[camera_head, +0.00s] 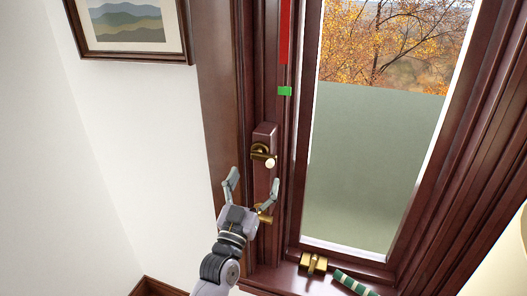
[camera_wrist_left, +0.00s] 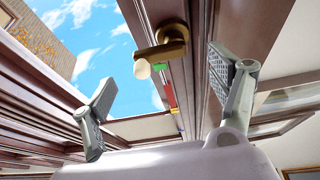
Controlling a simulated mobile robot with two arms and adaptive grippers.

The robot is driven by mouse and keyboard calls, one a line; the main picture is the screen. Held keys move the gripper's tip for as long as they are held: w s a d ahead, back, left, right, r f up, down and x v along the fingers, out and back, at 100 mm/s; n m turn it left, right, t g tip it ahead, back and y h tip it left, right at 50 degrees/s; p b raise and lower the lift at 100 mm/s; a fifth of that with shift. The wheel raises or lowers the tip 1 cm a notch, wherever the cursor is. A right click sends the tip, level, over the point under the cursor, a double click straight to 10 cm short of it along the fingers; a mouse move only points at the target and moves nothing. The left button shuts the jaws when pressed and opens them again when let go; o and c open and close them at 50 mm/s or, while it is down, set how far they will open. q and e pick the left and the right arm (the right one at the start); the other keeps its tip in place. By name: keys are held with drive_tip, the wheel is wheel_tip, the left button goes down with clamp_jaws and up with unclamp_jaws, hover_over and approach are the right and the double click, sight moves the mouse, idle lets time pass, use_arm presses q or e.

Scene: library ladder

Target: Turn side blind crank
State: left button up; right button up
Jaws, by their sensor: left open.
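The brass side blind crank (camera_head: 260,150) is mounted on a dark wood block on the window frame. Its arm points down and right to a pale round knob (camera_head: 270,163). My left gripper (camera_head: 255,177) is open and empty just below the crank, its fingers pointing up and spread apart. In the left wrist view, the crank (camera_wrist_left: 172,40) and its white knob (camera_wrist_left: 142,69) show between and beyond the open fingers (camera_wrist_left: 162,70), apart from them. A second brass piece (camera_head: 265,214) is partly hidden behind my gripper. My right gripper is not in view.
A red strip (camera_head: 285,35) with a green marker (camera_head: 285,91) runs up the frame. A grey-green panel (camera_head: 370,165) covers the lower window. A brass object (camera_head: 313,263) and a green striped roll (camera_head: 354,283) lie on the sill. A framed picture (camera_head: 130,22) hangs left.

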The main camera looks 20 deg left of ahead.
sight(263, 160)
use_arm(q)
drive_tip(key=p+x, duration=0.1)
drive_tip(key=x, duration=0.6)
drive_tip(key=shift+w+r+p, duration=0.2)
drive_tip(key=shift+w+p, duration=0.1)
drive_tip(key=shift+p, duration=0.05)
drive_tip(key=shift+c, duration=0.2)
drive_tip(key=c, duration=1.1)
